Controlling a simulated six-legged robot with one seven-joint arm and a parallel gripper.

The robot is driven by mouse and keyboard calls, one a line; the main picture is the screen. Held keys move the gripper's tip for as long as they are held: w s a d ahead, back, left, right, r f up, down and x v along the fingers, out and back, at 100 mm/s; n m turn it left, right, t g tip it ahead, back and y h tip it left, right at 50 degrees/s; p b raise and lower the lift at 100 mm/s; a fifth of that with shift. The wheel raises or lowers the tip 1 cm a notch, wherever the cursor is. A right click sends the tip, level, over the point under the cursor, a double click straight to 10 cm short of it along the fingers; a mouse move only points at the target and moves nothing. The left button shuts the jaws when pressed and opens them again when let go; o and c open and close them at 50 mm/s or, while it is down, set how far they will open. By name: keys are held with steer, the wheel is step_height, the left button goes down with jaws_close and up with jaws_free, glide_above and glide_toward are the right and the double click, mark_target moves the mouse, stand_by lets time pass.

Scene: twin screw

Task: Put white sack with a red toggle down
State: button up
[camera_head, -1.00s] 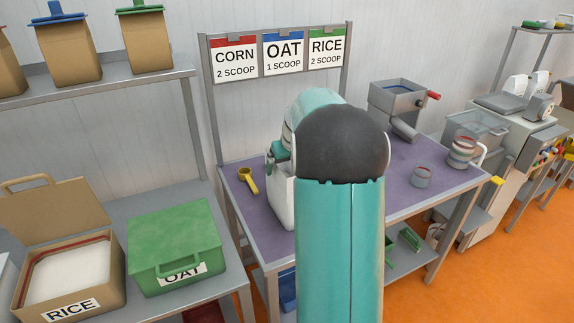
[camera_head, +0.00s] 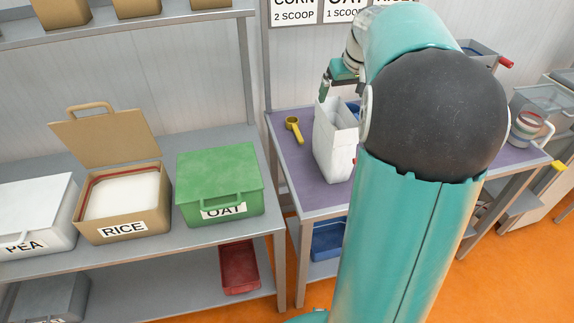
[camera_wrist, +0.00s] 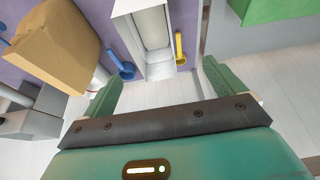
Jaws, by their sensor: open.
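The white sack (camera_head: 334,142) stands upright on the purple-topped table (camera_head: 292,160). A small red spot, perhaps its toggle, shows at its right edge beside my arm. In the wrist view the sack (camera_wrist: 122,8) is open at the top, beyond my fingertips. My gripper (camera_wrist: 160,88) is open, with nothing between its green fingers. In the head view my gripper (camera_head: 324,90) is above the sack's top, apart from it.
A yellow scoop (camera_head: 293,128) lies left of the sack. The wrist view shows a blue scoop (camera_wrist: 122,66) and a brown sack (camera_wrist: 52,45) close by. The green OAT bin (camera_head: 218,178) and open RICE box (camera_head: 110,218) stand on the left shelf.

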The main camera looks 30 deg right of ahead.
steer(key=s+a+r+n, duration=0.1)
steer(key=s+a, duration=0.1)
steer(key=a, duration=0.5)
steer(key=s+a+r, duration=0.1)
steer(key=a+r, duration=0.1)
steer(key=a, duration=0.5)
steer(key=s+a+f+n, duration=0.1)
steer(key=s+a+f, duration=0.2)
steer(key=s+a, duration=0.5)
steer(key=s+a+f+n+t+y, duration=0.1)
steer(key=s+a+f, duration=0.2)
steer(key=s+a, duration=0.6)
steer(key=a, duration=0.2)
steer(key=shift+s+a, duration=0.15)
steer(key=shift+a, duration=0.25)
steer(key=shift+o, duration=0.5)
